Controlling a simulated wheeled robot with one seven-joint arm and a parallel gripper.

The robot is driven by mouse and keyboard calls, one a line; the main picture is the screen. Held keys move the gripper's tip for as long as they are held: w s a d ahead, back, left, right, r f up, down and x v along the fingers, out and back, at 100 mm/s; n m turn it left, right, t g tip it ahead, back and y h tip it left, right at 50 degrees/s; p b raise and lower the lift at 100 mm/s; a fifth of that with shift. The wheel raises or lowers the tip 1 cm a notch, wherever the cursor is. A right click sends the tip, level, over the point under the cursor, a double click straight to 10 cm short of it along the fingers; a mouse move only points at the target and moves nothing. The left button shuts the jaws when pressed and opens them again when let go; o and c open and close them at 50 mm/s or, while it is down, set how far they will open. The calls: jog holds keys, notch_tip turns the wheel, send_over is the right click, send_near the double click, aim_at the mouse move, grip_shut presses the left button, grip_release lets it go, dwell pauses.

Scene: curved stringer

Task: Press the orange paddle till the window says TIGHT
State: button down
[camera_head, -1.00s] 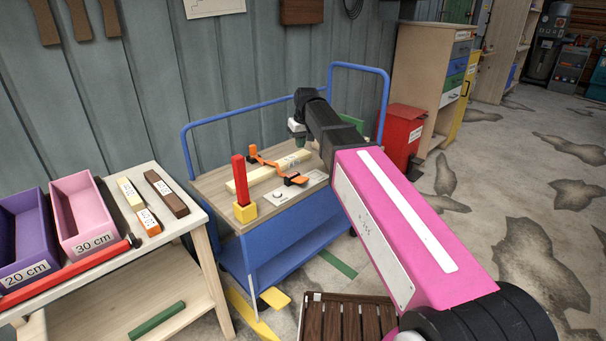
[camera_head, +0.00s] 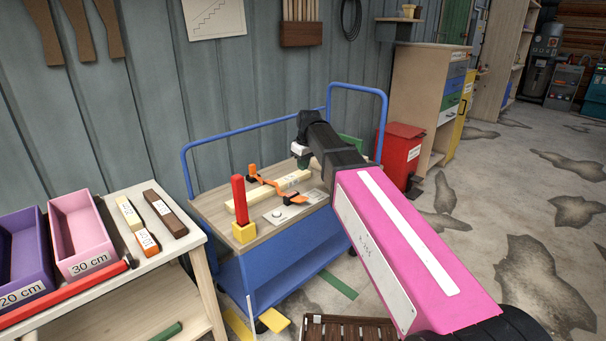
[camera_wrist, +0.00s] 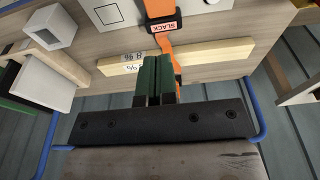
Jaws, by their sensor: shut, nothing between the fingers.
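An orange strap (camera_head: 267,183) crosses a pale wooden strip (camera_head: 295,180) on the trolley top. The strap also shows in the wrist view (camera_wrist: 176,66), partly behind my fingers. The small window (camera_wrist: 163,27) beside the strap reads SLACK. An orange part (camera_wrist: 183,5) shows at the window's upper edge, cut off by the frame; I cannot tell whether it is the paddle. My gripper (camera_head: 304,162) is shut and empty, above the trolley near the far part of the strip. Its green fingertips (camera_wrist: 158,62) appear over the strip; I cannot tell whether they touch anything.
A red post in a yellow block (camera_head: 243,233) stands at the trolley's near left corner. A blue rail (camera_head: 250,132) runs behind the trolley. A bench with a pink bin (camera_head: 84,238) is at left, a red bin (camera_head: 402,150) beyond, and a slatted wooden piece (camera_head: 350,328) in front.

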aim_at(304, 199)
jog(key=f, duration=1.1)
jog(key=shift+w+a, duration=0.2)
jog(key=shift+s+d+f, duration=0.1)
jog(key=shift+f, duration=0.55)
jog(key=shift+s+d+f+t+y, duration=0.4)
jog(key=shift+y, duration=0.1)
jog(key=shift+s+d+f+t+y, duration=0.15)
jog(key=shift+d+f+t+y, duration=0.1)
jog(key=shift+f+t+y, duration=0.6)
jog(key=shift+a+r, duration=0.1)
jog(key=shift+r, duration=0.1)
